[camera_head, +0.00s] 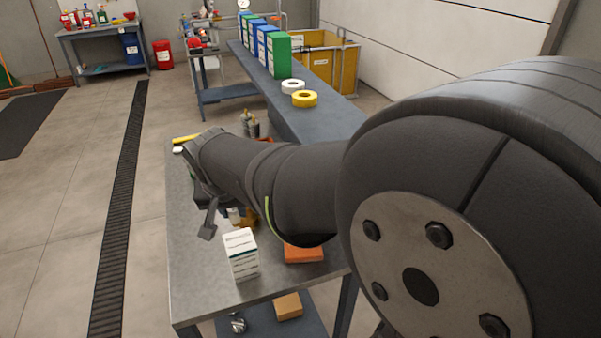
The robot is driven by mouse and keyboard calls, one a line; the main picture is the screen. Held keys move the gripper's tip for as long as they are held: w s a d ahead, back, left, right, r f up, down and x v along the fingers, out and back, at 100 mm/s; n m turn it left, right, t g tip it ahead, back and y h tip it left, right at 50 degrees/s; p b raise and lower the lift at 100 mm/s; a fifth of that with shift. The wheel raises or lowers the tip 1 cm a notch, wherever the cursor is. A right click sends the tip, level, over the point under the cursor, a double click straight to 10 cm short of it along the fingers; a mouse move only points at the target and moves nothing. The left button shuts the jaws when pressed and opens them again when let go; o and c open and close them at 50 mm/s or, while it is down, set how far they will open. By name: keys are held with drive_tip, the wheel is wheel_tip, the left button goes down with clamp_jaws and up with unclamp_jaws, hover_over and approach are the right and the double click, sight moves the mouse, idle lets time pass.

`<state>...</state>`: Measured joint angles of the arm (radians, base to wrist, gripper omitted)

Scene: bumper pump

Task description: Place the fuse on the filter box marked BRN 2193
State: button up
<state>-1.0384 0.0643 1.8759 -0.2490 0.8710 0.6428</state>
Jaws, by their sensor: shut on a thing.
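A white box (240,259) with a dark green band and printed labels stands upright near the front edge of the grey metal table (200,300). Its print is too small to read, so I cannot tell whether it is the filter box BRN 2193. My gripper (207,222) is above the table, to the left of and beyond this box. One dark finger shows pointing down, and my arm hides the rest. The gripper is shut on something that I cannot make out. I cannot identify the fuse in this view.
An orange block (303,253) lies right of the white box. Small items stand partly hidden behind my arm. A long bench behind bears a yellow tape roll (305,98), a white roll (292,86) and blue and green boxes (279,55). The table's left front is clear.

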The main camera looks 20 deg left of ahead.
sight(236, 226)
drive_tip(key=shift+f, duration=2.7)
drive_tip(key=shift+f, duration=0.15)
drive_tip(key=o, duration=1)
drive_tip(key=v, duration=1.2)
